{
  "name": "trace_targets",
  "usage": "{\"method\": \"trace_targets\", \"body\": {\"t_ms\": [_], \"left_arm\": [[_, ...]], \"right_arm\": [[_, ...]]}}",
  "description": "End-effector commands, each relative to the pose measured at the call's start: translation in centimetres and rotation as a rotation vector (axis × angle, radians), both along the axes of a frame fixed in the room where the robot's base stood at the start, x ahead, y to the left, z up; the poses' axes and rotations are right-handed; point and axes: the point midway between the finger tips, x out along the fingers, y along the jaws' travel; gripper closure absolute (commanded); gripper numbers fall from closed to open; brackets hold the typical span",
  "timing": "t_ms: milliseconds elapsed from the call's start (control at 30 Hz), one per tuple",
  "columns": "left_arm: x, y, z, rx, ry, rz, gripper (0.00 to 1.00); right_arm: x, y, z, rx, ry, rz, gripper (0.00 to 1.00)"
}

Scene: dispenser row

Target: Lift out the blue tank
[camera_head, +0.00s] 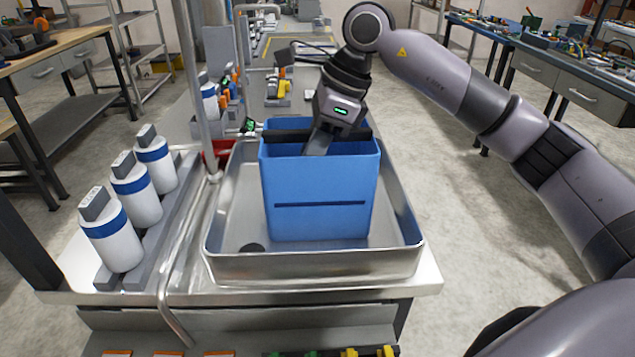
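The blue tank (320,190) stands upright in a shallow metal basin (315,265), with a dark slot across its front wall. A black bar (287,135) runs across its open top. My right arm comes in from the right and reaches down over the tank. My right gripper (318,143) is at the middle of the bar, with a dark finger in front of it. The far finger is hidden, so I cannot tell whether the gripper is shut on the bar. My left gripper is not in view.
Several white bottles with blue bands (136,192) stand in a rack left of the basin. A bent metal pipe (185,235) and an upright post (199,90) stand between them. A dark round drain (252,248) shows in the basin floor. Benches line both sides.

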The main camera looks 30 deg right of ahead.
Motion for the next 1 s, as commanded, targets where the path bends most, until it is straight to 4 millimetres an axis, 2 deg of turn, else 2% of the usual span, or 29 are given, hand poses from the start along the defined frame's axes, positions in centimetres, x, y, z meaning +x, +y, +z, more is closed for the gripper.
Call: {"method": "trace_targets", "body": {"t_ms": [367,800,1000], "left_arm": [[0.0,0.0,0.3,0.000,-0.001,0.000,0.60],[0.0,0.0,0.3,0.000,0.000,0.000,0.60],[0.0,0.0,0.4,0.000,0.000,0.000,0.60]], "right_arm": [[0.2,0.1,1.8,0.007,-0.015,0.000,1.00],[0.1,0.1,8.8,0.008,-0.014,0.001,1.00],[0.1,0.1,10.6,0.007,-0.011,0.000,1.00]]}}
